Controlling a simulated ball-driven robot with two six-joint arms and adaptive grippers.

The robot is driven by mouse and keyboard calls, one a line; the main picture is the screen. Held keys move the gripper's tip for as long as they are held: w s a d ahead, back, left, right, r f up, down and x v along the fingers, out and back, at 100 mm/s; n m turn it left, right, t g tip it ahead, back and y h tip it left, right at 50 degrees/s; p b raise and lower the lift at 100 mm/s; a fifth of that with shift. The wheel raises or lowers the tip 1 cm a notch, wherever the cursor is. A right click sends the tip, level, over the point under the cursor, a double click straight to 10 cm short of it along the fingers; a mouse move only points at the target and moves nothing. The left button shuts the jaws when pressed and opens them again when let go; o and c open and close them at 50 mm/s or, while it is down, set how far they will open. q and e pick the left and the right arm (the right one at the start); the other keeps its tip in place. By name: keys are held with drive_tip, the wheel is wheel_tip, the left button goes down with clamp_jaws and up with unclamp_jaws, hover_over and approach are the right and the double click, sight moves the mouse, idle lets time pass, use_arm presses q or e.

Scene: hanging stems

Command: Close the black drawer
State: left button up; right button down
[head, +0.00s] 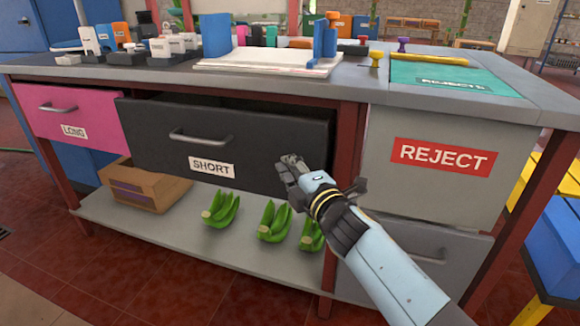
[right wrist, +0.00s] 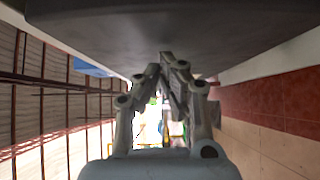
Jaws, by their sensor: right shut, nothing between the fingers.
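The black drawer (head: 250,140) with the SHORT label is under the bench top in the head view. Its front stands out from the bench frame, so it is partly open. Its handle (head: 200,137) is on the left half of the front. My right gripper (head: 291,160) is shut and empty, close to the lower right part of the drawer front. In the right wrist view the shut fingertips (right wrist: 168,58) are at the dark drawer front (right wrist: 170,30); I cannot tell whether they touch it. My left gripper is not in view.
A pink LONG drawer (head: 72,118) is at the left and a grey REJECT panel (head: 440,190) at the right. The lower shelf (head: 190,232) holds a cardboard box (head: 145,187) and green bananas (head: 272,221). A red post (head: 329,262) stands beside my right arm. Various items crowd the bench top.

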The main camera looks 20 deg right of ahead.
sight(302, 157)
drive_tip(key=w+d, duration=0.1)
drive_tip(key=w, duration=0.1)
drive_tip(key=w+d, duration=0.1)
drive_tip(key=shift+w+d, duration=0.35)
drive_tip(key=shift+w, duration=0.05)
drive_tip(key=shift+w+d+b, duration=0.15)
drive_tip(key=shift+b, duration=0.15)
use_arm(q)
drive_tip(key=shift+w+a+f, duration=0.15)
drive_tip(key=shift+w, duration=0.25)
use_arm(e)
drive_tip(key=shift+r, duration=0.15)
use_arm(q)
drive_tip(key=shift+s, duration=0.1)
